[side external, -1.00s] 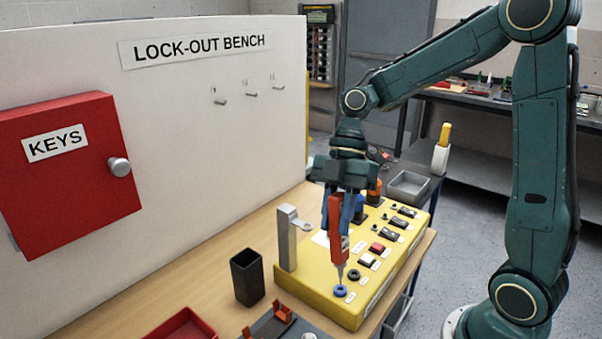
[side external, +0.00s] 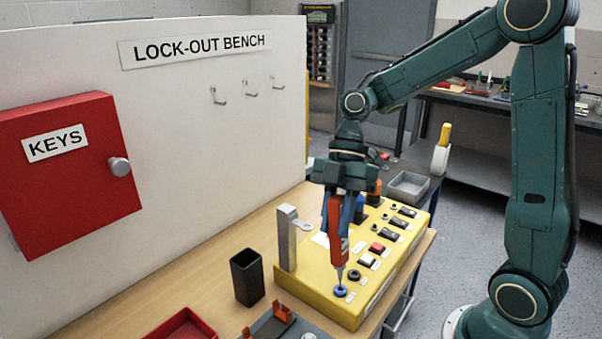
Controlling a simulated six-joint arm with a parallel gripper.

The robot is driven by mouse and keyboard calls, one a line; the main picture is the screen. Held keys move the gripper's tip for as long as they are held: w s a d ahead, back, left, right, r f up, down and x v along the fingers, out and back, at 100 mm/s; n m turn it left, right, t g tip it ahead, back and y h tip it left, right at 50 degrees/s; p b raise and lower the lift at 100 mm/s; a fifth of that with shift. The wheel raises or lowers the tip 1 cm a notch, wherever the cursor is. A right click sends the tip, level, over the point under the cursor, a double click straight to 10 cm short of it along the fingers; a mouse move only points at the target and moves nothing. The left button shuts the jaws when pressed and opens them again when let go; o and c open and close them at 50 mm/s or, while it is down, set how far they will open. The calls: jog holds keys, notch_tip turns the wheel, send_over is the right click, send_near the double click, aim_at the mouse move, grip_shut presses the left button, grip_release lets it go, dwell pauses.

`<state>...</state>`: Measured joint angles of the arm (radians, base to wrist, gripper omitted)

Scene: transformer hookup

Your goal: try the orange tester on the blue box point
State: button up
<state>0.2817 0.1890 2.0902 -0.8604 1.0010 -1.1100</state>
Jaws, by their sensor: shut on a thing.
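My gripper (side external: 343,207) points down over the yellow box (side external: 318,298) and is shut on a red tester (side external: 336,240). The tester is nearly upright, with its thin metal tip down. The tip meets the blue ring-shaped point (side external: 341,292) at the near end of the box; I cannot tell whether it is touching or just above. A black ring point (side external: 354,275) lies just beyond the blue one. An orange item (side external: 375,188) and a blue item (side external: 359,210) stand behind my gripper, partly hidden.
A grey metal post (side external: 287,240) stands at the box's left edge. A black square cup (side external: 247,277) is left of it on the bench. A red tray (side external: 184,326) and a grey tray with orange clips (side external: 283,314) lie in front. The white panel rises behind.

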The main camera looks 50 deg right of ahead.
jog(key=shift+f, duration=0.45)
dwell(1.4)
jog(key=shift+r, duration=0.1)
